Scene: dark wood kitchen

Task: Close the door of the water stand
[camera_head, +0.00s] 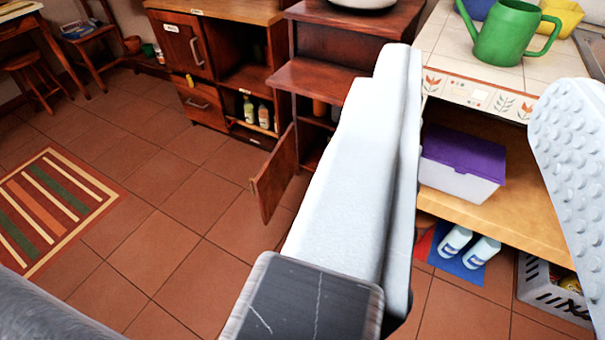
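A dark wood stand (320,78) is at the upper middle, partly hidden behind the left finger of my gripper. Its low door (272,180) stands swung open, out over the tiled floor. I take this to be the water stand, though no label on it is readable. The left finger is to the right of the door in the picture and looks much nearer to me. I see no contact with the door.
A cabinet (187,50) with bottles stands left of the stand. At right, a tiled counter (470,68) carries a green watering can (507,35); a purple-lidded box (462,160) is below. A crate (548,290) is lower right. Floor left of the door is clear, with a striped rug (50,208).

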